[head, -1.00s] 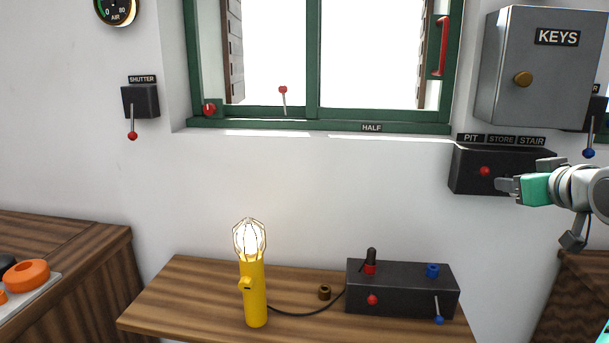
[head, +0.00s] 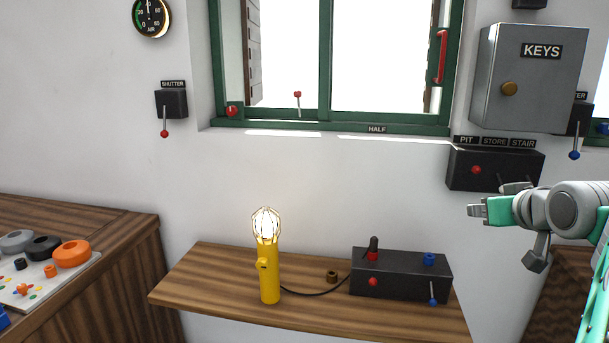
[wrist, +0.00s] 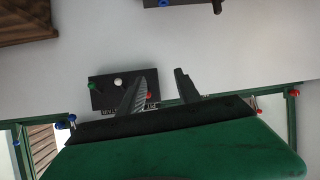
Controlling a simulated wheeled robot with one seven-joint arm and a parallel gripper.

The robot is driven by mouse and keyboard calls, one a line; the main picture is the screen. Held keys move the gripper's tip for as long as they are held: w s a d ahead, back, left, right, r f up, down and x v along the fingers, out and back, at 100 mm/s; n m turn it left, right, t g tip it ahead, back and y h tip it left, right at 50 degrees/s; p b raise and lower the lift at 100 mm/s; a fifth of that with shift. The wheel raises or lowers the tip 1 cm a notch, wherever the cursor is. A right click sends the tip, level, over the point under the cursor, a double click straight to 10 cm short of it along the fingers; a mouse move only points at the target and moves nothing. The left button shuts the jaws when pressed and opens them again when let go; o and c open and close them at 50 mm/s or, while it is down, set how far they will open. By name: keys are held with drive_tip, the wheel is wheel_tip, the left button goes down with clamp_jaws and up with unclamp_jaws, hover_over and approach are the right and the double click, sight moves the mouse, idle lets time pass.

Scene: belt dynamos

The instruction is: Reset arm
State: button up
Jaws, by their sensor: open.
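My gripper (head: 484,199) is at the right of the head view, in front of the wall and just below the black switch box (head: 460,172) labelled PIT, STORE and STAIR. It is open and nothing shows between its fingers. In the wrist view its two dark fingers (wrist: 157,90) stand apart. The switch box (wrist: 101,94) also shows there, behind and left of the fingers, with white, green and red knobs. My gripper partly hides the right part of the box in the head view.
A lit yellow lamp (head: 268,275) and a black control box (head: 400,275) are on the wooden shelf (head: 215,275). A grey KEYS cabinet (head: 535,90) hangs at upper right. A SHUTTER lever box (head: 171,104) is left of the green-framed window (head: 325,60). A left bench (head: 130,250) holds coloured parts.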

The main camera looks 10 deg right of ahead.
drive_tip(key=s+a+f+g+y+p, duration=0.15)
drive_tip(key=a+f+p, duration=0.3)
drive_tip(key=a, duration=0.55)
drive_tip(key=s+a+f+g+y+p, duration=0.1)
drive_tip(key=s+a+f+g+p, duration=0.15)
drive_tip(key=a+f, duration=0.45)
drive_tip(key=s+a+f+n+g+p, duration=0.1)
drive_tip(key=s+a+f+g+p, duration=0.3)
drive_tip(key=s+a, duration=0.6)
wheel_tip(320, 180, down, 3)
drive_tip(key=shift+s+r+g, duration=0.2)
drive_tip(key=shift+s+g, duration=0.4)
drive_tip(key=shift+s, duration=0.25)
drive_tip(key=shift+a, duration=0.1)
drive_tip(key=shift+c, duration=0.3)
